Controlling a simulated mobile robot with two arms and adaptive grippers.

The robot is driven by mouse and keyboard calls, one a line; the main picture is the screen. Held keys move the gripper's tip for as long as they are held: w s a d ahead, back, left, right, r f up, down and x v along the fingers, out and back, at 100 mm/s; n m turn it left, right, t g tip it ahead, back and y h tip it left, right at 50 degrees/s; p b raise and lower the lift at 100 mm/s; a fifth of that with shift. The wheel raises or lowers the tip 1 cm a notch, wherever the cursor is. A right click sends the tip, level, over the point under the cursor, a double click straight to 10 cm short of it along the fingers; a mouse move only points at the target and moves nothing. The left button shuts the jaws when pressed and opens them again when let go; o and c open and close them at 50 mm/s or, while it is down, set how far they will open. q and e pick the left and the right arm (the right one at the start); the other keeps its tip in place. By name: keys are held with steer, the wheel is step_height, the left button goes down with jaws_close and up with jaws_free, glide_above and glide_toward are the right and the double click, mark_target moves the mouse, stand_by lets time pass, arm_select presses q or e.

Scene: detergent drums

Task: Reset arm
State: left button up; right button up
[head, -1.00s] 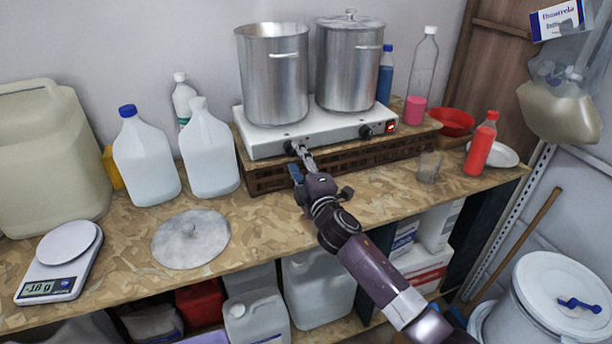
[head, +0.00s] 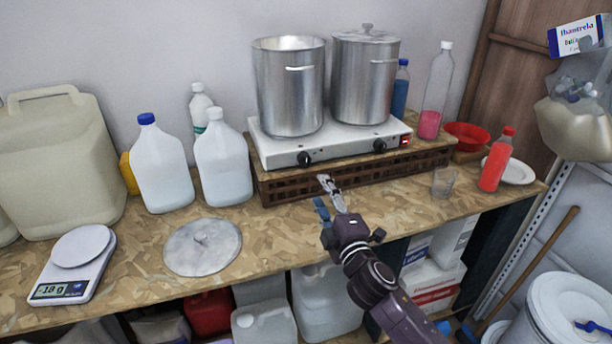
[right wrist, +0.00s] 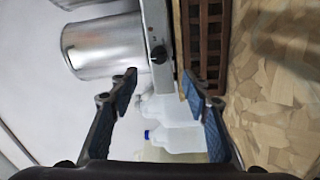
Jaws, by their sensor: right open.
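My right gripper (head: 329,193) is open and empty in the head view, over the front part of the wooden bench (head: 270,235). It is in front of the two-burner hot plate (head: 330,144) and apart from its left knob (head: 304,159). In the right wrist view its two fingers (right wrist: 167,104) are spread wide with nothing between them. Beyond them show the hot plate's edge and knob (right wrist: 158,54), a steel pot (right wrist: 105,47) and white jugs (right wrist: 175,137). My left gripper is in neither view.
An open pot (head: 290,90) and a lidded pot (head: 363,80) stand on the hot plate, raised on a slatted wooden base (head: 370,172). A loose lid (head: 203,247), scale (head: 73,265), jugs (head: 160,170), glass (head: 443,182) and red bottle (head: 496,160) stand around. The front middle is clear.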

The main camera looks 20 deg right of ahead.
steer(key=s+f+m+g, duration=0.1)
steer(key=s+f, duration=0.1)
steer(key=s+d+f+m+g+h, duration=0.1)
steer(key=s+f+m, duration=0.1)
steer(key=f, duration=0.1)
steer(key=s+d+f+m+g+h, duration=0.1)
steer(key=f+m, duration=0.1)
steer(key=shift+s+f, duration=0.15)
steer(key=shift+s, duration=0.25)
steer(key=s+a+f+m+g+y, duration=0.1)
steer(key=s+f+m+g, duration=0.3)
steer(key=s, duration=0.7)
steer(key=s+a+f+m+g, duration=0.2)
steer(key=s+f+g, duration=0.3)
steer(key=s, duration=0.5)
steer(key=s+a+f+m+g+y, duration=0.1)
steer(key=s+f+m+g, duration=0.2)
steer(key=s+f, duration=0.55)
steer(key=s+f+g+b, duration=0.1)
steer(key=s+f, duration=0.2)
steer(key=f, duration=1)
steer(key=s+f+b, duration=0.1)
steer(key=s+f, duration=0.2)
steer(key=f, duration=1)
steer(key=s+d+f+g, duration=0.1)
steer(key=s+d+f, duration=0.1)
steer(key=s+f, duration=1.4)
steer(key=shift+d+f+g+b, duration=0.3)
steer(key=shift+d+f+b, duration=0.05)
steer(key=shift+f+b, duration=0.1)
